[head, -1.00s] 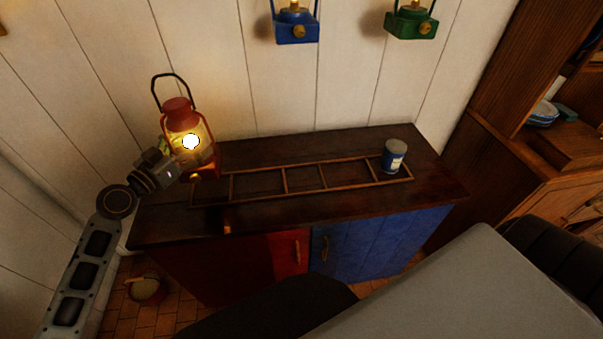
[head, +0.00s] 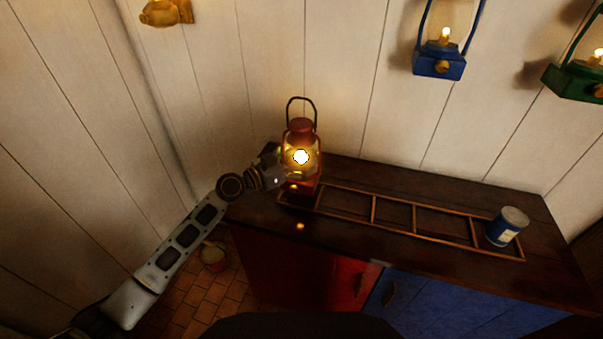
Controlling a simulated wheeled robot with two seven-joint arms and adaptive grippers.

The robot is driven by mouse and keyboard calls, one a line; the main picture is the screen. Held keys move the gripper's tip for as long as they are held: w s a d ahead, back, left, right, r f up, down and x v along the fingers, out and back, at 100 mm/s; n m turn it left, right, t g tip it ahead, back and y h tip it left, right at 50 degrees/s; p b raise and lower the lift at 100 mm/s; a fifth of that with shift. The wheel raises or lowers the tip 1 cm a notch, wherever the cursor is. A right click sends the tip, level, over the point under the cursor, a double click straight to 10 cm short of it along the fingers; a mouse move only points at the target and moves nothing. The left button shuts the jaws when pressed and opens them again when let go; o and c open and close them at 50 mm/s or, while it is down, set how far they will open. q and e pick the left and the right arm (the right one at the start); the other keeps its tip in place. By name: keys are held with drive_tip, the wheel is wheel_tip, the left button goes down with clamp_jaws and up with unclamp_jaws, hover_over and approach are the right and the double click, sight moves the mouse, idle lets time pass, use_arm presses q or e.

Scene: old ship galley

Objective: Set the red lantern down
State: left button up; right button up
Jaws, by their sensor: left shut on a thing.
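The red lantern (head: 301,132) is lit and upright at the left end of the dark wooden cabinet top (head: 345,236). My left gripper (head: 287,173) is shut on it from the left side. The lantern's base is at the left end compartment of a wooden rack frame (head: 394,227) lying on the top. I cannot tell whether the base touches the surface or hangs just above it. My right gripper is not in view.
A blue-and-white can (head: 507,226) stands in the rack's right end. A blue lantern (head: 439,65) and a green lantern (head: 579,78) hang on the wall. A yellow object (head: 166,12) is at upper left. A bucket (head: 213,256) is on the tiled floor.

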use_arm(q)
drive_tip(key=shift+f, duration=0.8)
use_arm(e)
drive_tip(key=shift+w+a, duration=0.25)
use_arm(q)
drive_tip(key=shift+f+b, duration=0.3)
drive_tip(key=shift+f, duration=1.5)
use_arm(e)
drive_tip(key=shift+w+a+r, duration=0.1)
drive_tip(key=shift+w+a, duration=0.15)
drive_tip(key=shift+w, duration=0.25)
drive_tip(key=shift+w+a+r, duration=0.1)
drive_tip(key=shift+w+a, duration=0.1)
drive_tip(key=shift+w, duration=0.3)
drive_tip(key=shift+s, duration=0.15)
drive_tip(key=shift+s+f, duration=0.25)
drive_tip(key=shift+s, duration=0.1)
